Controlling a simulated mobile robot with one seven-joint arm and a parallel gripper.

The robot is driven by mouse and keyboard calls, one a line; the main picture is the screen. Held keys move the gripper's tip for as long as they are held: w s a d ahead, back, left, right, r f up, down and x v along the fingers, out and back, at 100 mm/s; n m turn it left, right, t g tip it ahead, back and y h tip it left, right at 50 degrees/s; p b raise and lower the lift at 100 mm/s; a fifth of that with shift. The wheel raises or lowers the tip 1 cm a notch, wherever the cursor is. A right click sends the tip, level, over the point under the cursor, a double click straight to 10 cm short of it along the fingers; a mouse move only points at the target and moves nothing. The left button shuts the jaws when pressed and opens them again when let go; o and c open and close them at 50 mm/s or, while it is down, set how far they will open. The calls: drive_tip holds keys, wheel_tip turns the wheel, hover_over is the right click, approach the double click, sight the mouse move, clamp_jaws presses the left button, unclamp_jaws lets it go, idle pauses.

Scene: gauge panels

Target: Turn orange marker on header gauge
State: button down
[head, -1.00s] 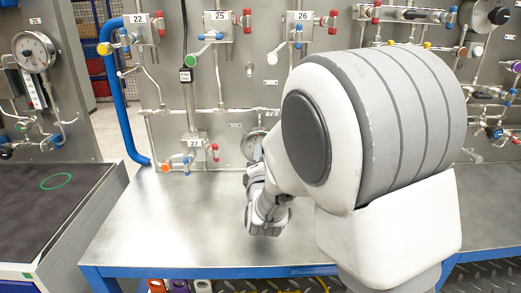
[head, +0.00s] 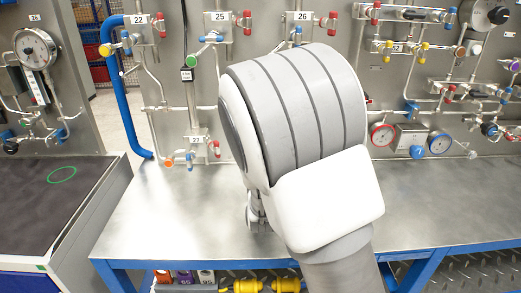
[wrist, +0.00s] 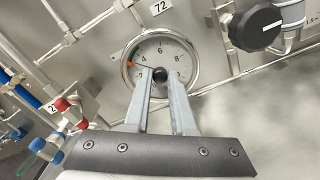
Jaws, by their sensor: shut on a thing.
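The header gauge (wrist: 176,52) is a round white dial with a steel rim, at the upper middle of the wrist view. An orange marker (wrist: 132,64) sits at the dial's left edge, near the 4. A thin dark needle also points left. My gripper (wrist: 160,77) reaches up to the dial. Its two grey fingertips are close on either side of the small black knob (wrist: 159,75) at the dial's centre and are shut on it. In the head view my arm hides the gauge and the fingertips.
A large black knob (wrist: 256,25) is to the right of the gauge. Red and blue valve handles (wrist: 68,104) stand at the left of the wrist view. The steel bench (head: 165,215) below the panel is clear. A dark-topped cabinet (head: 45,200) is at the left.

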idle(0.3)
drive_tip(key=c, duration=0.8)
unclamp_jaws()
drive_tip(key=shift+o, duration=0.2)
drive_tip(key=shift+s, duration=0.1)
